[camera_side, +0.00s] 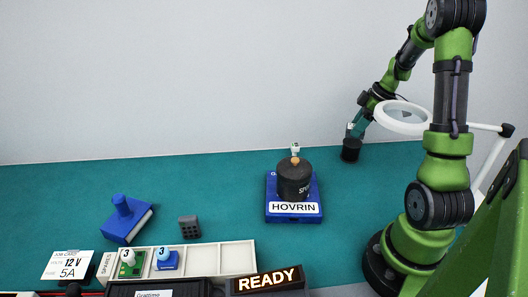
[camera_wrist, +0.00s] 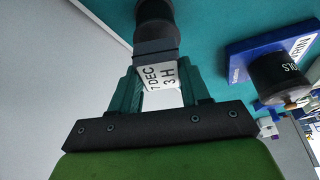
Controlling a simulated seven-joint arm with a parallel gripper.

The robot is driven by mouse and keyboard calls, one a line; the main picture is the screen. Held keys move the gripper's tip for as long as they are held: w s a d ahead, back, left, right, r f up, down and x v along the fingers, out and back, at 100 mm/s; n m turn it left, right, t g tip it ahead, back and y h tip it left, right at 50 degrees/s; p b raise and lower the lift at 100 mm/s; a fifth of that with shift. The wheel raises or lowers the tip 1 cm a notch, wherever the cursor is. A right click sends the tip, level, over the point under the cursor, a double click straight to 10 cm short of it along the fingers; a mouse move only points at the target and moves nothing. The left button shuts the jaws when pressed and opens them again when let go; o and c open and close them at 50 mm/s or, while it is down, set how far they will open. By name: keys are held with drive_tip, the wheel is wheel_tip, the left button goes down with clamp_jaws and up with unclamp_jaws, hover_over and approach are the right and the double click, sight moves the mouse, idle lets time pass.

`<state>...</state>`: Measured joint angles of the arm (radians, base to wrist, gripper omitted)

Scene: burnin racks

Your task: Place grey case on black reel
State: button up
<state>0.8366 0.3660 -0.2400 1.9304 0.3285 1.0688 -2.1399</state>
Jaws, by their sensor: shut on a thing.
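My gripper (camera_side: 353,130) is at the back right of the teal bench, pointing down. In the wrist view its teal fingers (camera_wrist: 158,88) are shut on a dark grey case (camera_wrist: 154,47) with a white label reading "7 DEC 3 H". A black reel (camera_side: 350,154) stands upright on the bench directly below the gripper. It also shows just beyond the case in the wrist view (camera_wrist: 155,12). The case lines up with the reel's end; I cannot tell whether they touch. In the side view the case is too small to make out.
A blue stand (camera_side: 272,208) labelled HOVRIN, bearing a black cylinder (camera_side: 293,183), is left of the gripper. A white ring (camera_side: 403,131) is near my arm. A blue block (camera_side: 127,220), a small grey block (camera_side: 189,227) and a compartment tray (camera_side: 236,256) lie front left.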

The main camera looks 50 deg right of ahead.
drive_tip(key=shift+f, duration=1.15)
drive_tip(key=o, duration=1.2)
drive_tip(key=shift+f, duration=0.15)
drive_tip(key=v, duration=1.2)
drive_tip(key=w+a+r+m, duration=0.1)
drive_tip(key=w+a+r, duration=0.1)
drive_tip(key=a, duration=0.3)
drive_tip(key=w+a+r+m, duration=0.1)
drive_tip(key=w+a+r, duration=0.1)
drive_tip(key=w+a, duration=0.15)
drive_tip(key=s+a+r+m+t, duration=0.1)
drive_tip(key=s+a+m, duration=0.1)
drive_tip(key=a, duration=1.1)
drive_tip(key=s+a+r+m+t, duration=0.1)
drive_tip(key=a+m, duration=0.3)
drive_tip(key=a, duration=1)
drive_tip(key=shift+s+m+t, duration=0.3)
drive_tip(key=shift+s+t, duration=0.3)
drive_tip(key=shift+s, duration=0.15)
